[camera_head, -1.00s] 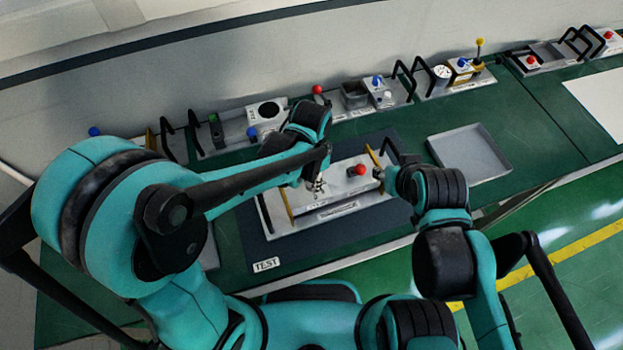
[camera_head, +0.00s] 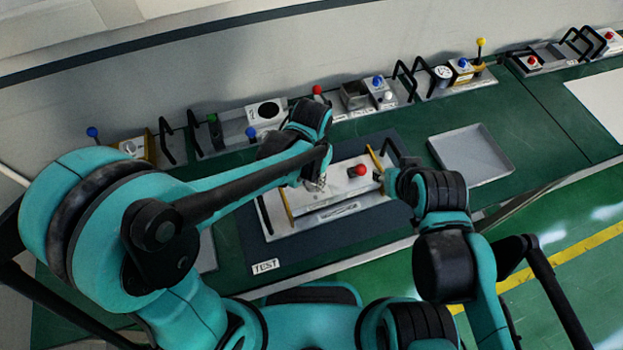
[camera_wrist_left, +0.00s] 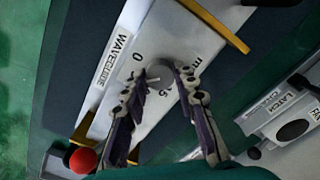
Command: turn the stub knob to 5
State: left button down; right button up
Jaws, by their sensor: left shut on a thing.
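My left gripper (camera_wrist_left: 158,76) is shut on the knob, one finger on each side. In the head view my left gripper (camera_head: 317,183) is over the panel unit (camera_head: 330,211), and the knob is hidden there.
A red knob (camera_head: 360,170) stands on the same unit, near a gold handle (camera_head: 375,158). The unit lies on a dark mat (camera_head: 375,217) marked TEST. An empty grey tray (camera_head: 470,155) is to the right. Other panel units line the wall behind.

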aim_at(311, 183)
dwell(0.3)
pick_arm(q)
jog(key=c, duration=1.2)
grip_release()
notch_tip(311, 183, up, 12)
jog(key=shift+r, duration=0.1)
